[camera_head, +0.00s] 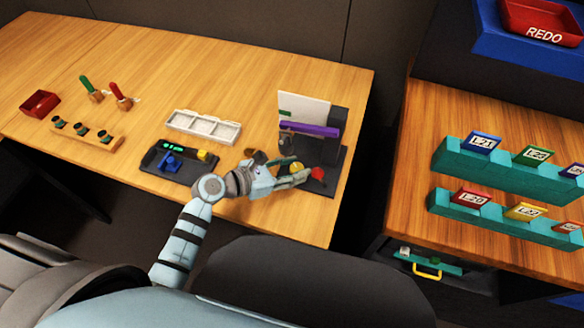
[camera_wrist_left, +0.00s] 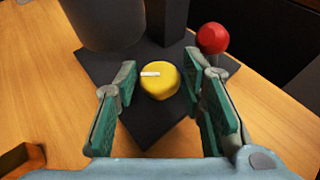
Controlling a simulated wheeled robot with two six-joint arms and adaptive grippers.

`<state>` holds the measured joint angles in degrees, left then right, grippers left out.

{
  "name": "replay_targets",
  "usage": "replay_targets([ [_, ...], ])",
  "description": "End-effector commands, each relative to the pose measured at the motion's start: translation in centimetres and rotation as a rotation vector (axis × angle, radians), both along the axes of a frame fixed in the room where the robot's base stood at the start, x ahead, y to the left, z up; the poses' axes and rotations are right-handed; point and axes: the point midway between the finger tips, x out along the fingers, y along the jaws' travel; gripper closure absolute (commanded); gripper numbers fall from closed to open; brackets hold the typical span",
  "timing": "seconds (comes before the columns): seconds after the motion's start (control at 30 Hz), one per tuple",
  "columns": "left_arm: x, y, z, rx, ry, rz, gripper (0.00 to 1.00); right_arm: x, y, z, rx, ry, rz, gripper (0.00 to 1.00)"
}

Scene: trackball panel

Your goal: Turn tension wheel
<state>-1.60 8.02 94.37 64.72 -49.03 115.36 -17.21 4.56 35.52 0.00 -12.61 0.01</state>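The tension wheel looks to be the yellow round knob (camera_wrist_left: 159,84) with a white mark on its top, on a dark base (camera_wrist_left: 165,129). It also shows small in the head view (camera_head: 297,167). My left gripper (camera_wrist_left: 165,100) is open, its green-padded fingers on either side of the yellow knob, with gaps visible on both sides. In the head view my left gripper (camera_head: 300,178) reaches in from the left at the base's front. A red ball knob (camera_wrist_left: 212,38) stands right of the wheel. My right gripper is not seen.
A grey cylinder (camera_wrist_left: 104,22) and a dark post (camera_wrist_left: 167,20) stand behind the wheel. A purple bar (camera_head: 310,130) and white panel (camera_head: 305,109) rise at the back of the device. A white tray (camera_head: 203,127) and dark panel (camera_head: 178,164) lie left.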

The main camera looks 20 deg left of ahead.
Motion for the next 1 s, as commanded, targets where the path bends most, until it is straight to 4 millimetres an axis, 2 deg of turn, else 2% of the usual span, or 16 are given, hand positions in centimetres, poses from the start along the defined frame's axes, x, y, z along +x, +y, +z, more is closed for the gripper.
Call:
replay_targets([
  [0.03, 0.0, 0.0, 0.0, 0.0, 0.0, 0.0, 0.65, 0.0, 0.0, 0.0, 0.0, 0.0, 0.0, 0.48],
  [0.23, 0.0, 0.0, 0.0, 0.0, 0.0, 0.0, 0.97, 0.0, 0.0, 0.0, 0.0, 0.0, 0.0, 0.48],
  [0.67, 0.1, 0.2, 0.0, 0.001, 0.0, -0.077, 0.97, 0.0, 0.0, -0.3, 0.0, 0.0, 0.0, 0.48],
  [1.0, 0.4, 0.4, -0.1, 0.0, -0.001, -0.329, 0.97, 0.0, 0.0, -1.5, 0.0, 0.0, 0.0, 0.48],
])
